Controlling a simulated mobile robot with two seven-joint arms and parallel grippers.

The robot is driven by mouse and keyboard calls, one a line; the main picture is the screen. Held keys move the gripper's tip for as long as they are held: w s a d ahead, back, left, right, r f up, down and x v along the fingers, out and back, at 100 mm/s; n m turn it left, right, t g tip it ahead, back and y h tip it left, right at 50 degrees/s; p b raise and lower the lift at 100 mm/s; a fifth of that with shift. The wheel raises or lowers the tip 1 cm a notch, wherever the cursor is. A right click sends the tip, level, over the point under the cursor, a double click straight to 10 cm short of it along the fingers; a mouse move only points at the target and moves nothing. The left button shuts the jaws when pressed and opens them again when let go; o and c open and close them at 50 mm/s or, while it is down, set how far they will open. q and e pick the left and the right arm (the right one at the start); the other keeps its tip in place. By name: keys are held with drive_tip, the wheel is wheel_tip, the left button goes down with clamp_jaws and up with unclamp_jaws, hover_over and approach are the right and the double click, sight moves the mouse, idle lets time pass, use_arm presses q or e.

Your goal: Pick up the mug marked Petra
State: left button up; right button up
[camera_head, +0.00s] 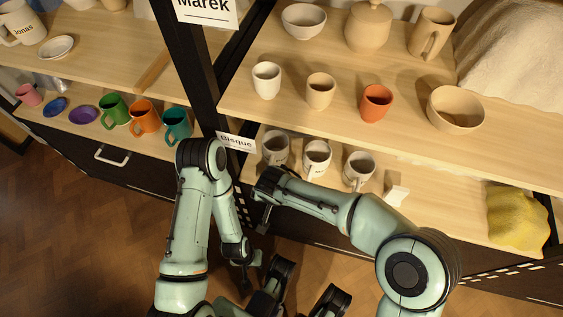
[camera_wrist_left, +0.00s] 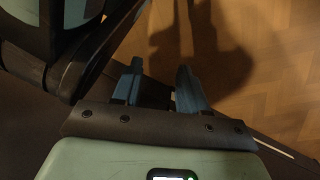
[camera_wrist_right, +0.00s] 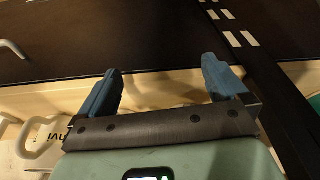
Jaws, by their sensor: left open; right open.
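Three pale mugs with dark lettering stand on the lower right shelf in the head view: a left one (camera_head: 275,147), a middle one (camera_head: 317,158) and a right one (camera_head: 358,170). Their names are too small to read, so I cannot tell which says Petra. My right gripper (camera_head: 266,186) is in front of the shelf, near the left mug; its fingers (camera_wrist_right: 160,78) are open and empty. A white lettered mug (camera_wrist_right: 42,140) shows partly at lower left in the right wrist view. My left gripper (camera_wrist_left: 161,85) is open and empty, low over the floor.
A white block-like object (camera_head: 397,194) and a yellow cloth-like lump (camera_head: 517,217) are right of the mugs. The upper shelf holds cups and a bowl (camera_head: 456,108). A dark post (camera_head: 190,70) separates the left shelves, with coloured mugs (camera_head: 145,116).

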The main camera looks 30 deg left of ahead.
sight(270, 165)
drive_tip(key=shift+m+t, duration=0.4)
drive_tip(key=shift+t, duration=0.5)
drive_tip(key=w+a+r, duration=0.1)
drive_tip(key=w+a, duration=0.1)
drive_tip(key=w+a+b, duration=0.1)
drive_tip(key=w, duration=0.1)
drive_tip(key=w+a+r+b, duration=0.1)
drive_tip(key=w+a, duration=0.1)
drive_tip(key=shift+w+a+r, duration=0.35)
drive_tip(key=shift+w, duration=0.05)
drive_tip(key=shift+w+a+b, duration=0.15)
drive_tip(key=shift+w+a, duration=0.15)
drive_tip(key=shift+w, duration=0.65)
drive_tip(key=shift+w+a+b, duration=0.1)
drive_tip(key=shift+w+a, duration=0.25)
drive_tip(key=shift+w, duration=0.55)
drive_tip(key=shift+w+a+b, duration=0.15)
drive_tip(key=shift+w+a, duration=0.15)
drive_tip(key=shift+w, duration=0.65)
drive_tip(key=shift+w+f+b, duration=0.3)
drive_tip(key=shift+f, duration=0.25)
use_arm(q)
drive_tip(key=shift+g, duration=0.8)
drive_tip(key=s+f, duration=0.2)
drive_tip(key=s+a+f, duration=0.1)
drive_tip(key=s+f, duration=0.1)
drive_tip(key=shift+a+f, duration=0.1)
drive_tip(key=shift+a, duration=0.05)
use_arm(e)
drive_tip(key=shift+c, duration=0.3)
